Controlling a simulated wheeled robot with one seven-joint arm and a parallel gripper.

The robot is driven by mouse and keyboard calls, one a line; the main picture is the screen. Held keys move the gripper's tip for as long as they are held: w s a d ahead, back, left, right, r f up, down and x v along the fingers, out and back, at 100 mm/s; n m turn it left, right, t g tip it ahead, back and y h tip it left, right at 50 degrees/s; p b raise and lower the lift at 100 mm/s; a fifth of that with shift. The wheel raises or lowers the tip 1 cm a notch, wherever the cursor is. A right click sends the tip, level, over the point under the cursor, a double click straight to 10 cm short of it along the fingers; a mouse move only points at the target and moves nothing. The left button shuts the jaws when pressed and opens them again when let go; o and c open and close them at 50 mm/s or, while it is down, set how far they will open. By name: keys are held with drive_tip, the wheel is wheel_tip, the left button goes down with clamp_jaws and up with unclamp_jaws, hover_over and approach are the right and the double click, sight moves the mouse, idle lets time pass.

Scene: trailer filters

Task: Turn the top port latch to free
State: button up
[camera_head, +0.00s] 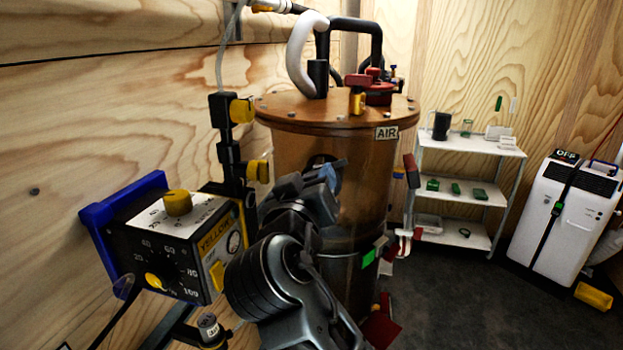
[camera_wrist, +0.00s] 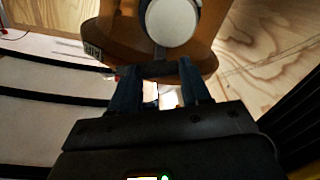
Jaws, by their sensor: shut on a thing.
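The brown tank (camera_head: 355,215) stands upright in the middle of the head view under a round wooden lid. My gripper (camera_head: 328,172) is in front of the tank's upper side, against a dark round port (camera_head: 318,160) that it largely hides. In the wrist view my gripper (camera_wrist: 158,75) has its two dark blue fingers a little apart, shut on a small dark piece, seemingly the top port latch (camera_wrist: 160,56). A round white disc (camera_wrist: 172,20) lies just beyond it on the brown surface. The latch's angle is hard to make out, and in the head view my gripper hides it.
A black control box (camera_head: 160,245) with a yellow knob sits left, close to my arm. Hoses and a red cap (camera_head: 378,92) stand on the lid.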

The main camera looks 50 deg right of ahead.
drive_tip(key=o, duration=1.1)
drive_tip(key=shift+c, duration=0.2)
drive_tip(key=shift+a, duration=0.1)
drive_tip(key=b+v, duration=0.1)
drive_tip(key=v, duration=0.6)
drive_tip(key=shift+s+a+b, duration=0.2)
drive_tip(key=shift+a+b, duration=0.05)
drive_tip(key=shift+b, duration=0.05)
